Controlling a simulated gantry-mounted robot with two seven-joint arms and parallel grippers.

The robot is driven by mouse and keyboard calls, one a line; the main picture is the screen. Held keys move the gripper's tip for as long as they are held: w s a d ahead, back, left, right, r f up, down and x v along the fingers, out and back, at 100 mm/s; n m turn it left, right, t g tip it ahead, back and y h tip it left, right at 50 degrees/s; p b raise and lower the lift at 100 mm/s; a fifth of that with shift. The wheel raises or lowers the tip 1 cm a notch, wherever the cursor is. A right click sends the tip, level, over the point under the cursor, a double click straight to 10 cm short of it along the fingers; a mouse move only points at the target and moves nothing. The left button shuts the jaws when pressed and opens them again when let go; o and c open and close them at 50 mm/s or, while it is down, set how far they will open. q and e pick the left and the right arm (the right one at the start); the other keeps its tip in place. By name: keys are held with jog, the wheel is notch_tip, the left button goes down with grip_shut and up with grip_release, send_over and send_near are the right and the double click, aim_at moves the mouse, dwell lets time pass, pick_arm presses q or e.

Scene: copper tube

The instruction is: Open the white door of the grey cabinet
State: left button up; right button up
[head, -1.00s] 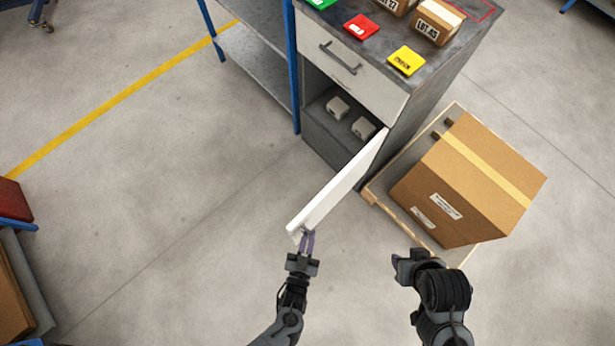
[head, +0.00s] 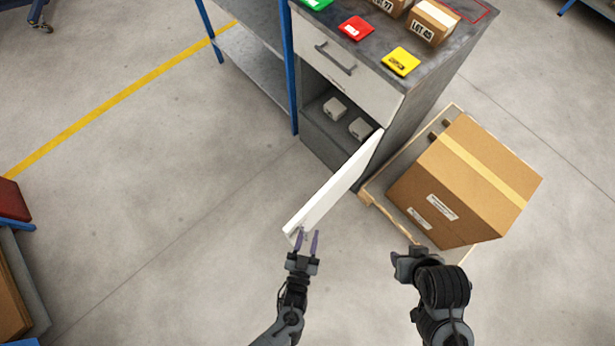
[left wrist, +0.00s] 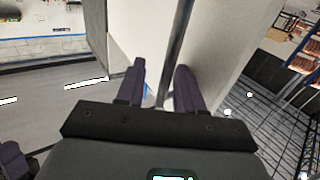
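The white door (head: 335,187) of the grey cabinet (head: 398,125) stands swung wide open, hinged at its right side, and the lower compartment (head: 340,118) is exposed. My left gripper (head: 307,241) is at the door's free edge. In the left wrist view its fingers (left wrist: 158,85) are spread apart, with a dark bar-like handle (left wrist: 176,50) between them and the pale door panel behind. The fingers do not appear to press on the handle. My right gripper (head: 403,264) is to the right, clear of the door; its fingers are hard to make out.
A large cardboard box (head: 468,180) stands on a wooden pallet (head: 392,215) just right of the door. Two small pale items (head: 335,108) sit in the compartment. A drawer (head: 350,75) above is shut. The floor left of the door is clear.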

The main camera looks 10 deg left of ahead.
pick_arm(q)
jog(key=shift+s+a, duration=0.15)
jog(key=shift+s, duration=0.1)
jog(key=s+p, duration=0.1)
jog(key=s, duration=0.9)
jog(key=shift+a, duration=0.15)
